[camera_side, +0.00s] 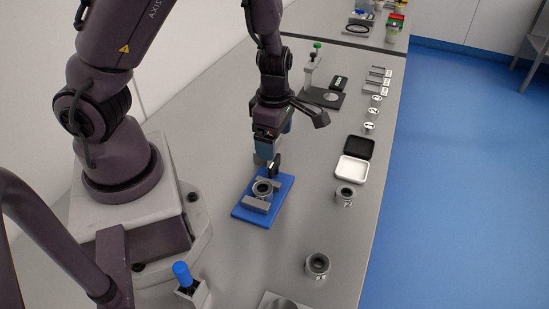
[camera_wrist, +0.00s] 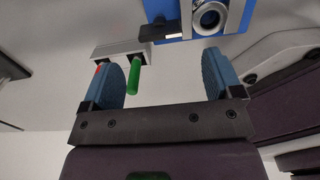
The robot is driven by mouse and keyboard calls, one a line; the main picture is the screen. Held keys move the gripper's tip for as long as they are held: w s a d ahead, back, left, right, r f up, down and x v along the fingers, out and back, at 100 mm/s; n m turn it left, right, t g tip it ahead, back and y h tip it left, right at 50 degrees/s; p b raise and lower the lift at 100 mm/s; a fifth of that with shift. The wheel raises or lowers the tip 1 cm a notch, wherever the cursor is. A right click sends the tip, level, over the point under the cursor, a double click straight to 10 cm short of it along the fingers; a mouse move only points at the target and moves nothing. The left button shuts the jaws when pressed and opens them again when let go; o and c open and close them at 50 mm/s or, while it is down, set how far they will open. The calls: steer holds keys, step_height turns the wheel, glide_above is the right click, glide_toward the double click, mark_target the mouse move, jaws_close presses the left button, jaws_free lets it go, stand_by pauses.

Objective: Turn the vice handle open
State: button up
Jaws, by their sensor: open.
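The vice has a blue base plate (camera_side: 283,193) with grey jaws (camera_side: 256,205) and a grey ring (camera_side: 262,189) between them. The plate (camera_wrist: 215,45) and ring (camera_wrist: 210,17) also show at the top of the wrist view. A short dark bar (camera_wrist: 160,33), which looks like the vice handle, sticks out at the plate's left edge. My gripper (camera_wrist: 166,60) is open and empty, its two blue fingers apart. In the side view my gripper (camera_side: 269,166) is above the back end of the plate; I cannot tell whether it touches the vice.
In the wrist view, a grey block (camera_wrist: 118,48) with a green rod (camera_wrist: 134,75) shows beyond the fingers. A black-and-white open box (camera_side: 352,168) and two grey round parts (camera_side: 346,195) (camera_side: 317,264) lie right of the vice. A green-knobbed stand (camera_side: 315,65) is behind. A blue-handled item (camera_side: 183,273) is front left.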

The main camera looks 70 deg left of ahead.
mark_target(275, 168)
step_height(275, 168, down, 6)
steer(key=shift+f, duration=0.25)
steer(key=c, duration=0.9)
